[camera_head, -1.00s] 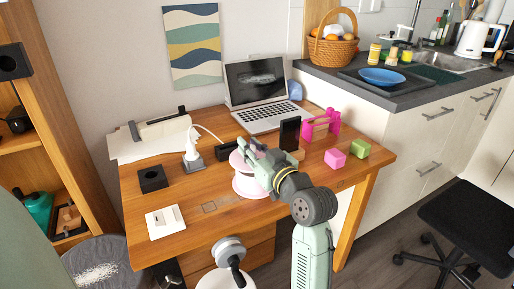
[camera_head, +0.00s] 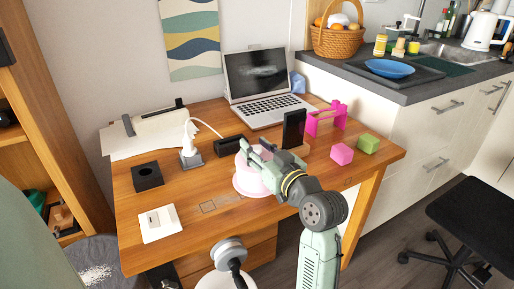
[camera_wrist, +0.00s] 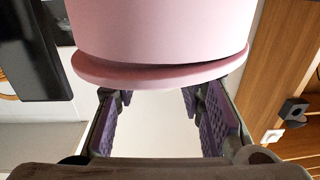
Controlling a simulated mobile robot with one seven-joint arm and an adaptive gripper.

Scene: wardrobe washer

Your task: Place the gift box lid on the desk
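The pink round gift box (camera_head: 252,185) stands on the desk (camera_head: 215,215), partly hidden behind my gripper in the head view. In the wrist view, its wide pink cylinder (camera_wrist: 160,30) fills the upper middle. A wider pink rim, seemingly the gift box lid (camera_wrist: 150,75), crosses just ahead of my fingers. My gripper (camera_wrist: 152,97) has its two purple-padded fingers spread, with empty space between them. The fingertips are close to the rim; I cannot tell whether they touch it. In the head view my gripper (camera_head: 252,152) is at the upper part of the pink box.
The laptop (camera_head: 262,90) is behind. Bare desk lies left of the box, before the black box (camera_head: 147,177).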

